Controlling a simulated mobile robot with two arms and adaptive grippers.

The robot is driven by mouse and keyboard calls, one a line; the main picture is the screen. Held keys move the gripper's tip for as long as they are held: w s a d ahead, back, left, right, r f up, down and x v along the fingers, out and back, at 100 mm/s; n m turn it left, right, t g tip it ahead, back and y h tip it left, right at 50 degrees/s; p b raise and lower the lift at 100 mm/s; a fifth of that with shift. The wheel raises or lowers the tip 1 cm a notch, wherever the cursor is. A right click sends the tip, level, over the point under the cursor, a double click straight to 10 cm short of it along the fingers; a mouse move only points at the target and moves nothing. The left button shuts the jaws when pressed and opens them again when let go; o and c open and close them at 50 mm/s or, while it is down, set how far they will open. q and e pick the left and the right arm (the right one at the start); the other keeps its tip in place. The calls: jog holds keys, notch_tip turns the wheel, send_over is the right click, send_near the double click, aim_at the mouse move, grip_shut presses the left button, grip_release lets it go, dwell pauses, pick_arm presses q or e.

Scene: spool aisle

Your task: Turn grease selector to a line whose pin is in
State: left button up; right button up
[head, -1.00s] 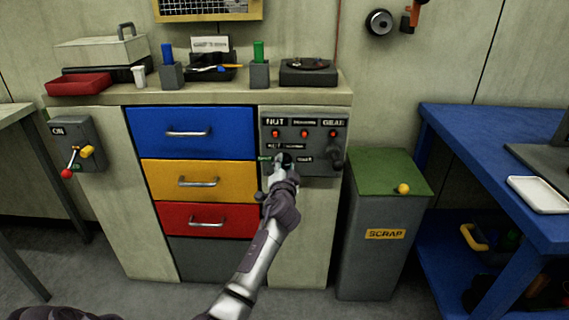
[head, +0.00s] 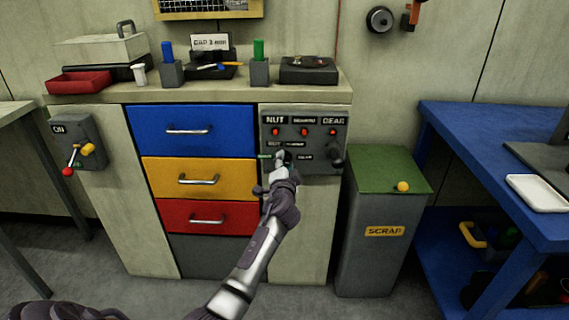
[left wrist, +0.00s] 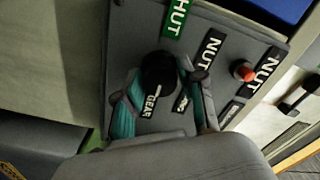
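A grey control panel (head: 325,150) on the bench front has NUT, BEARING and GEAR labels along its top, each with a red button or pin head below it. How far each pin sits in is too small to tell. A black round selector knob (left wrist: 158,72) is below, with a green SHUT label (left wrist: 177,17), an NUT label and a GEAR label around it. My left gripper (head: 281,160) is at this knob. In the left wrist view, its teal-padded fingers (left wrist: 160,85) are on either side of the knob, apparently touching it. The knob's pointer is hidden. My right gripper is out of view.
A grey scrap bin (head: 375,255) with a green lid stands right of the bench, near a blue table (head: 500,180). A switch box (head: 78,140) with a red-tipped lever is at the left. Drawers are closed.

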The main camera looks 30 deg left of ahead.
pick_arm(q)
jog(key=o, duration=0.3)
jog(key=v, duration=1.2)
jog(key=shift+f, duration=0.1)
